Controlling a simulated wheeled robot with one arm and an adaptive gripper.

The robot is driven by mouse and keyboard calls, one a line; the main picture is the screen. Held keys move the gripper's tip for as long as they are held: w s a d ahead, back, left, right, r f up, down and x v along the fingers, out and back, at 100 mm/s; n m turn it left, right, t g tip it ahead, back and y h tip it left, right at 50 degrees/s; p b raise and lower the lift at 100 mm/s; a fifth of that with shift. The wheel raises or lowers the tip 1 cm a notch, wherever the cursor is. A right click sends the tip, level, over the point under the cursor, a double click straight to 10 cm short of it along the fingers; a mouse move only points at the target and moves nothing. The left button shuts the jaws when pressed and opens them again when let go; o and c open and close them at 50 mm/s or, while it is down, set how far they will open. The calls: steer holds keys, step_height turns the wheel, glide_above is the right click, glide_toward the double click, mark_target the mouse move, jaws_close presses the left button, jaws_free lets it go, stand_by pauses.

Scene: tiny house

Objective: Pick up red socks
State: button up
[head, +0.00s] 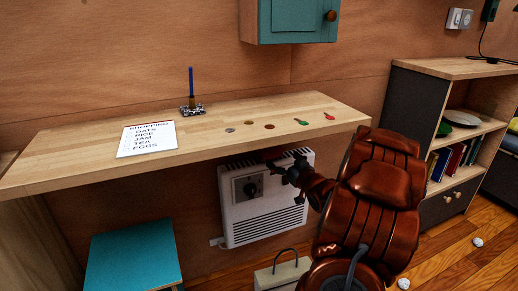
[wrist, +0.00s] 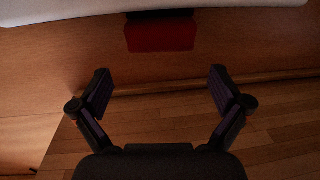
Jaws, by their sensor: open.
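A dark red item (wrist: 160,36) shows at the top middle of the wrist view, just below a pale edge, with a darker strip along its top. It may be the red socks, but its shape is too plain to be sure. In the head view a thin reddish strip (head: 268,157) shows along the top of the white heater (head: 240,215), partly hidden. My gripper (head: 286,173) is in front of the heater's upper right in the head view. In the wrist view my gripper (wrist: 160,84) is open and empty, its fingers apart on either side below the red item.
A wooden counter (head: 70,165) overhangs the heater, bearing a shopping list (head: 147,139) and small items. A blue stool (head: 135,255) stands at lower left. A pale container (head: 282,275) is below the heater. A shelf unit (head: 445,145) stands right.

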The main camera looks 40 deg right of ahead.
mark_target(274, 153)
steer(key=shift+b+x, duration=0.35)
steer(key=shift+x, duration=0.95)
steer(key=b+x, duration=0.2)
steer(key=x, duration=0.2)
steer(key=shift+w+a+f, duration=0.1)
steer(key=shift+w, duration=0.5)
steer(key=c, duration=0.8)
